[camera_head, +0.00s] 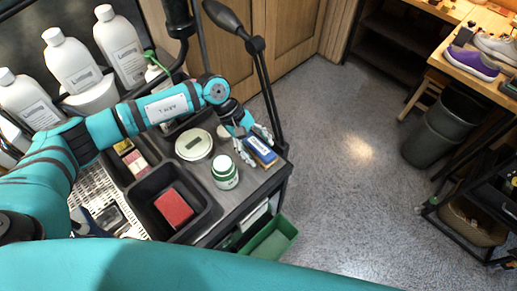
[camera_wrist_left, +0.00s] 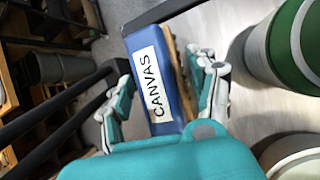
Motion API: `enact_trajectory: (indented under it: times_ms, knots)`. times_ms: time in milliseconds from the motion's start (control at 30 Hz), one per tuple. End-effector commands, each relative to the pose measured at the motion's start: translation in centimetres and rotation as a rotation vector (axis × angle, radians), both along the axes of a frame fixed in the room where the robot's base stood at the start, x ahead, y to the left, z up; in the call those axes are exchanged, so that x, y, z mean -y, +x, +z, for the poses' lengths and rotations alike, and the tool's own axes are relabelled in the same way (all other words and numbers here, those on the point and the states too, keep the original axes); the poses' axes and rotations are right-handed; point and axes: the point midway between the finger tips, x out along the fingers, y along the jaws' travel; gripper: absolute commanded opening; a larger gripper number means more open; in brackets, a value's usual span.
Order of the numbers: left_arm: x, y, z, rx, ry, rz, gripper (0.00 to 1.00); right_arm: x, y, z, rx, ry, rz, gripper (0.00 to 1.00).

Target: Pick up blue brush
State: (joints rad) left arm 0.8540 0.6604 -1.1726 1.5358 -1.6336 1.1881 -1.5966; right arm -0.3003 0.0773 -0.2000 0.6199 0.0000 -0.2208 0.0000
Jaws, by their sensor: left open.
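The blue brush (camera_head: 262,151) lies at the right front corner of the cart top, beside a green-and-white jar. In the left wrist view the brush (camera_wrist_left: 155,75) shows a white label reading "CANVAS" and a tan wooden side. My left gripper (camera_head: 256,144) is at the brush, with its fingers open on either side of it. In the left wrist view the right-hand fingers are close to the wooden side, and the left-hand finger stands apart from the blue side. I cannot tell whether any finger touches. My right gripper is not in view.
The jar (camera_head: 224,172) and a round white tin (camera_head: 194,145) stand close by. A black tray (camera_head: 147,207) holds a red block (camera_head: 174,208). A black post rises at the cart's right edge. White bottles (camera_head: 119,45) stand at the back left. Open floor lies to the right.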

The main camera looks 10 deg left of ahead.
Motion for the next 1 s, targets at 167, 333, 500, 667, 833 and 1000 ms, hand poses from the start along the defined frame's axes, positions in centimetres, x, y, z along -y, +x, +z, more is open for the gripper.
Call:
enact_trajectory:
  times_ms: [167, 333, 500, 667, 833, 1000]
  knots:
    - [-0.01, 0.02, -0.15, 0.0, 0.0, 0.0, 0.6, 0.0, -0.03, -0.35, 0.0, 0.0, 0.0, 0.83]
    - [-0.02, 0.03, -0.24, 0.0, 0.0, 0.0, 0.6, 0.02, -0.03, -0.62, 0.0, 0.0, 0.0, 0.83]
    - [-0.02, 0.02, -0.33, 0.0, 0.0, 0.0, 0.6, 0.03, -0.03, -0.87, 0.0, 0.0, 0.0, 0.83]
    - [-0.02, 0.01, -0.29, 0.0, 0.0, 0.0, 0.48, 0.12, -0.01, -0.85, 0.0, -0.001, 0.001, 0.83]
    - [-0.02, 0.0, -0.3, 0.0, 0.0, 0.0, 0.26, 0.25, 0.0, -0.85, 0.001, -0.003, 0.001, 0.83]
    - [-0.02, -0.01, -0.32, -0.001, 0.001, 0.0, 0.12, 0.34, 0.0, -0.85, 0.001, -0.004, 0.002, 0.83]
